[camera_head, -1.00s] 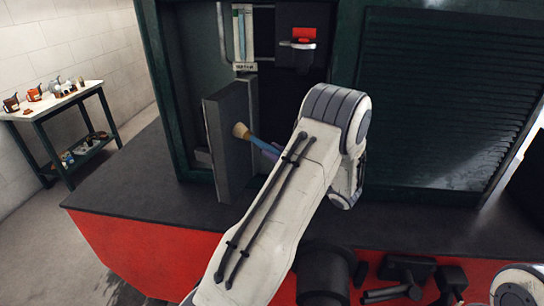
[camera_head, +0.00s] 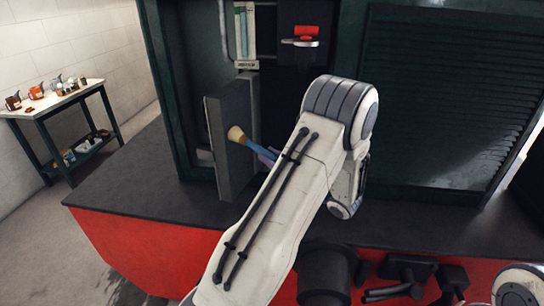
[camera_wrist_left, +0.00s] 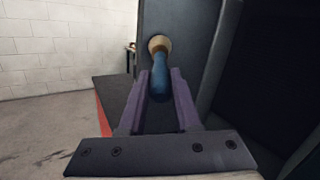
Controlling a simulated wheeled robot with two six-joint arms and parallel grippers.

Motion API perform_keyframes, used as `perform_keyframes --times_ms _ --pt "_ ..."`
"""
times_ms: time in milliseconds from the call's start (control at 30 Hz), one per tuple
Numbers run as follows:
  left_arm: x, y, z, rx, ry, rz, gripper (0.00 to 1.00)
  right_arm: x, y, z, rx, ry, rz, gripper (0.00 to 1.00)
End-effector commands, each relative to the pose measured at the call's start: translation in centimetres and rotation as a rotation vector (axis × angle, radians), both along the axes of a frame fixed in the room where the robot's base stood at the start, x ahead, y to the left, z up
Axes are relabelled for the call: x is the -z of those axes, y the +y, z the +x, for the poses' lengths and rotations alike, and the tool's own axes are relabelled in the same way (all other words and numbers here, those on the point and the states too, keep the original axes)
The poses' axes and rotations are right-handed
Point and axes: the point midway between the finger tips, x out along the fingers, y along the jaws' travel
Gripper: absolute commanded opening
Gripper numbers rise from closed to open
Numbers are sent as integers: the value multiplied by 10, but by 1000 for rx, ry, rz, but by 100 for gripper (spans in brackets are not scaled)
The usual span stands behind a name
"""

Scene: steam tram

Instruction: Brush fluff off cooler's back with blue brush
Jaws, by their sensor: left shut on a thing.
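The blue brush (camera_head: 250,143) has a blue handle and pale tan bristles. My left gripper (camera_head: 268,157) is shut on its handle. The bristles point left in the head view, at the face of an upright dark grey slab (camera_head: 230,170), which looks like the cooler. In the left wrist view the brush (camera_wrist_left: 160,75) sticks out between the purple fingers (camera_wrist_left: 161,98), its bristles at or very near the slab (camera_wrist_left: 185,35). I cannot tell whether they touch. No fluff can be made out. My right gripper is not seen.
Books (camera_head: 243,35) and a red-topped item (camera_head: 305,36) are inside. A louvred panel (camera_head: 440,90) is at right. A side table (camera_head: 55,103) with mugs stands far left.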

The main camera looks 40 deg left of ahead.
Motion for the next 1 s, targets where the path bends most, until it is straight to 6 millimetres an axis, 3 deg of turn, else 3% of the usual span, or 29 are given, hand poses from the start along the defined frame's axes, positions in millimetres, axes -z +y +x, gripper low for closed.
perform_keyframes --times_ms 167,700,1000 --pt "0 -6 2 1 -1 1 0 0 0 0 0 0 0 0" --pt "0 -54 18 1 1 1 0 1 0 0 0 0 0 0" --pt "0 -57 18 0 1 1 0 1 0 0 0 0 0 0"
